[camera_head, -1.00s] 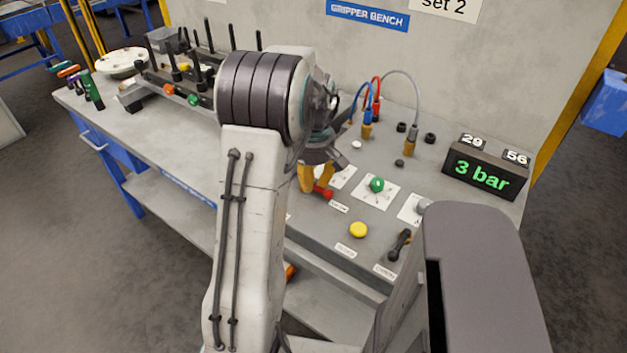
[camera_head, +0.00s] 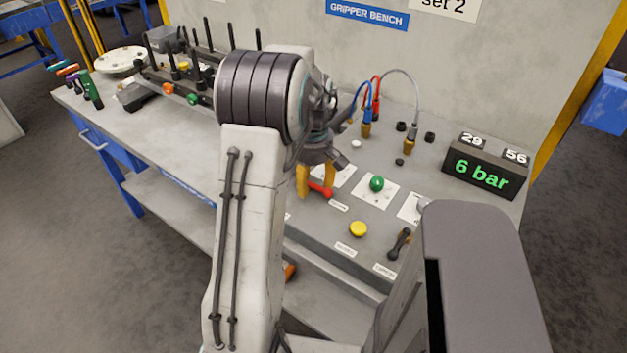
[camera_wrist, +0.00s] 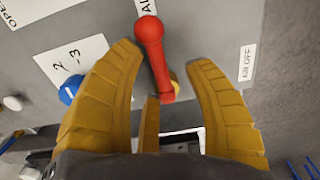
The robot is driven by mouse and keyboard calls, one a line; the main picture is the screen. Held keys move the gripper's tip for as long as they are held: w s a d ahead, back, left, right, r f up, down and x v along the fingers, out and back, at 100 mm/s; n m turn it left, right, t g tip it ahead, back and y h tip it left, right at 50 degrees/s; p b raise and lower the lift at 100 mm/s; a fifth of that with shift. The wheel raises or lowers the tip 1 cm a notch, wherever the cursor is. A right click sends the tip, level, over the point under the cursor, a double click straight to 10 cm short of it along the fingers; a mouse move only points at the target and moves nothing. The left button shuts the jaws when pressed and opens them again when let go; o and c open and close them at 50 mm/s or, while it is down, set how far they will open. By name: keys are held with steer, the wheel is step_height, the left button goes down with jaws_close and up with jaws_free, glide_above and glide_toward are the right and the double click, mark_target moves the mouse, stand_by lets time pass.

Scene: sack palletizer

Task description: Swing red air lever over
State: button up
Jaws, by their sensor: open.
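The red air lever (camera_wrist: 155,58) lies between the open yellow fingers of my gripper (camera_wrist: 165,75) in the wrist view. One end is a round knob near the top edge and the other end is close to a brass-coloured pivot. It seems nearer the left finger; I cannot tell whether it touches. In the head view the red lever (camera_head: 321,189) shows beside my gripper (camera_head: 318,182), partly hidden by the fingers and wrist. A white label reading AIR OFF (camera_wrist: 248,63) is right of the lever in the wrist view. The display (camera_head: 485,172) reads 6 bar.
A green knob (camera_head: 377,184), a yellow button (camera_head: 358,229) and a black lever (camera_head: 399,244) are on the panel right of my gripper. Blue, red and grey hoses rise behind it. A blue knob (camera_wrist: 71,89) lies left of the fingers in the wrist view. A rack of black posts stands back left.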

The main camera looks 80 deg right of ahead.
steer(key=shift+d+r, duration=0.1)
steer(key=shift+r, duration=0.1)
steer(key=shift+r, duration=0.2)
step_height(320, 180, up, 11)
steer(key=shift+r, duration=0.2)
stand_by(0.3)
stand_by(0.8)
